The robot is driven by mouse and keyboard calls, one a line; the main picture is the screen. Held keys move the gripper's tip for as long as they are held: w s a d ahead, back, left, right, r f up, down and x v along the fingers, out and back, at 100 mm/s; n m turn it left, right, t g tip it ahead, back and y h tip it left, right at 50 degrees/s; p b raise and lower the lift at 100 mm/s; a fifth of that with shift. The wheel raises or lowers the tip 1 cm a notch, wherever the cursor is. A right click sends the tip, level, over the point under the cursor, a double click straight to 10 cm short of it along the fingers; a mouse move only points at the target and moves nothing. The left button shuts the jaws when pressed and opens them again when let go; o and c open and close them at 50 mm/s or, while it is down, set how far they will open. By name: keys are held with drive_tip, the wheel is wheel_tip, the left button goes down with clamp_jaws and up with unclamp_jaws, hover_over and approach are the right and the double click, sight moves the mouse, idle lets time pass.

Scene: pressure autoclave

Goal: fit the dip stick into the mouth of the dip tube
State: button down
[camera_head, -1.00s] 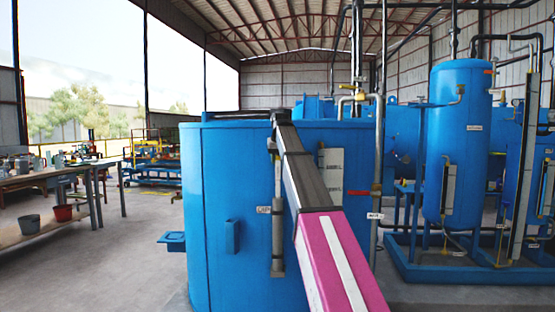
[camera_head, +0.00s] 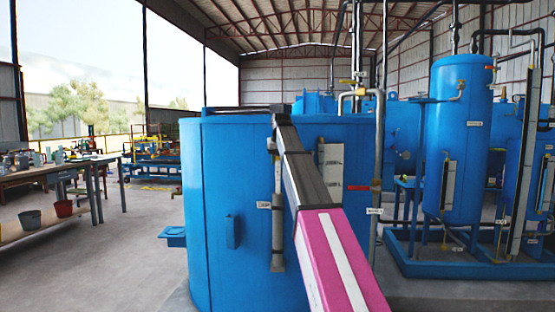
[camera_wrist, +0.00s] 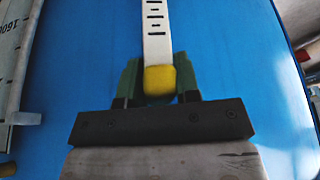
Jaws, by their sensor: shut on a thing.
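The dip stick (camera_wrist: 156,30) is a white strip with black marks and a yellow end (camera_wrist: 160,80). In the wrist view, the green fingers of my gripper (camera_wrist: 158,72) are shut on the yellow end, and the strip runs up out of the picture, so its far end is out of view. In the head view, a slim grey vertical tube (camera_head: 278,230) on the front of the blue tank looks like the dip tube. My arm crosses beside its upper part. The gripper and stick cannot be made out there, nor can the tube's mouth.
The blue tank (camera_head: 225,180) fills the middle, with a pale scale plate (camera_head: 330,165) right of my arm. That plate, or a similar one (camera_wrist: 12,50), shows left in the wrist view. Open floor (camera_head: 130,255) lies left.

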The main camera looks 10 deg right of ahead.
sight(278, 175)
drive_tip(key=shift+f, duration=3.6)
drive_tip(key=c, duration=0.8)
unclamp_jaws()
drive_tip(key=shift+o, duration=0.2)
drive_tip(key=v, duration=1)
drive_tip(key=shift+r, duration=0.35)
drive_tip(key=shift+s, duration=0.1)
